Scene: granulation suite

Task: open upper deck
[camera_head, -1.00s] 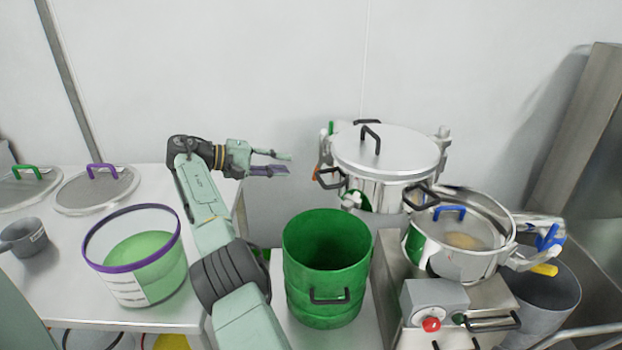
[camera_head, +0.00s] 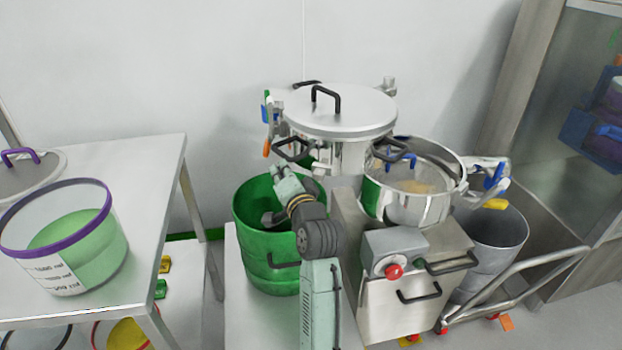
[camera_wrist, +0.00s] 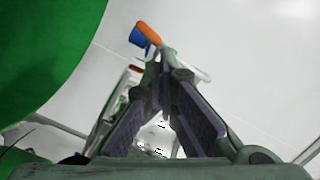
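A steel vessel with a flat round lid (camera_head: 345,112) and black handle stands at centre; the lid is on. A clamp on its left side has a blue lever (camera_head: 266,112) and an orange grip (camera_head: 267,147). In the wrist view the orange grip (camera_wrist: 149,32) and blue part (camera_wrist: 138,39) show beyond my fingertips, and I see no contact. My gripper (camera_wrist: 166,85) is open, its purple-padded fingers apart with nothing held. In the head view my wrist is over the green bin, below the clamp; the fingertips are hard to make out there.
The green bin (camera_head: 248,225) is close beside my gripper. An open steel bowl (camera_head: 395,205) stands right, with a blue and yellow clamp (camera_head: 491,190). Below it is a steel box with a red button (camera_head: 393,271). A table (camera_head: 140,160) with a purple-rimmed tub (camera_head: 85,255) stands left.

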